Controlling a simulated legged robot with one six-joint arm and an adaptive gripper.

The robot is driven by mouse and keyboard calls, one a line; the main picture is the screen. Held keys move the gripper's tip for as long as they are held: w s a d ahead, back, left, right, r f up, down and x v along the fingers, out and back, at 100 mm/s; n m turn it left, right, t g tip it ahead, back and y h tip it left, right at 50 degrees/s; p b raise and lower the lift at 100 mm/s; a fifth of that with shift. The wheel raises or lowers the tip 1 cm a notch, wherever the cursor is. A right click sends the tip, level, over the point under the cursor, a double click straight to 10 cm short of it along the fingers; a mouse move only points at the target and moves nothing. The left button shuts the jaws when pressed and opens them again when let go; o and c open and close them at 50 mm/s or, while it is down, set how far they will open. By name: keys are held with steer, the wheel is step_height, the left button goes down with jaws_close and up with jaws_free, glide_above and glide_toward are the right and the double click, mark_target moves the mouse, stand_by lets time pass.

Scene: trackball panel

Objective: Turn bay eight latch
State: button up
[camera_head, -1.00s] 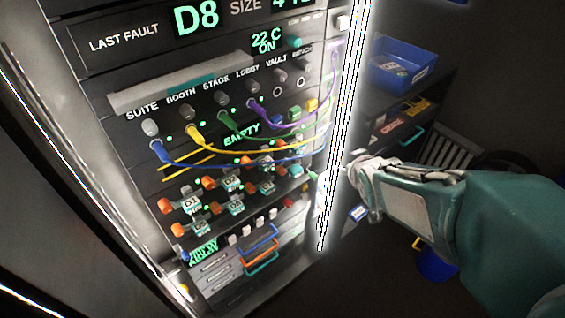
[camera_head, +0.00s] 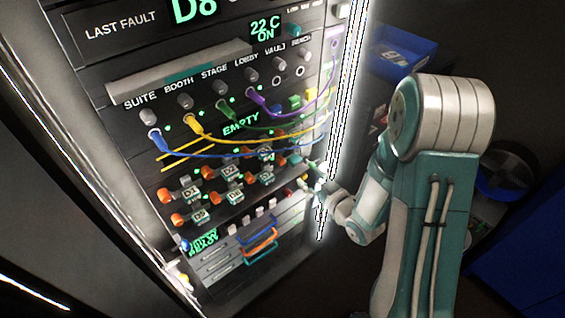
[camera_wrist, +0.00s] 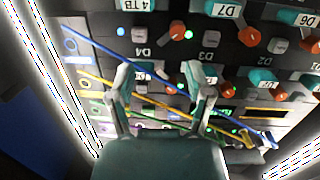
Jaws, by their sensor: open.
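My gripper (camera_wrist: 158,76) is open and empty in the wrist view, its two fingers spread before the panel, which appears upside down. A teal drive handle with a "4 TB" label (camera_wrist: 136,5) lies at the top, beside the D7 handle (camera_wrist: 228,10), in the place that seems to be bay eight. An orange latch (camera_wrist: 178,33) sits beside it, beyond my fingertips and apart from them. In the head view my gripper (camera_head: 318,178) is at the right edge of the drive rows. The bay eight latch is hard to make out there.
Yellow and blue cables (camera_wrist: 150,98) cross the panel near my fingers. Other orange latches (camera_head: 165,195) and drives stand close together. A bright vertical edge (camera_head: 342,110) borders the panel on the right. A blue bin (camera_head: 402,50) is behind my arm.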

mark_target(283, 163)
steer(key=w+a, duration=0.2)
steer(key=w+a+f+y, duration=0.1)
steer(key=w+a, duration=0.1)
steer(key=a, duration=0.1)
steer(key=w+a+y, duration=0.1)
steer(key=w+a, duration=0.1)
steer(key=w, duration=0.1)
steer(key=shift+a+f+t, duration=0.15)
steer(key=shift+t, duration=0.15)
jaws_close()
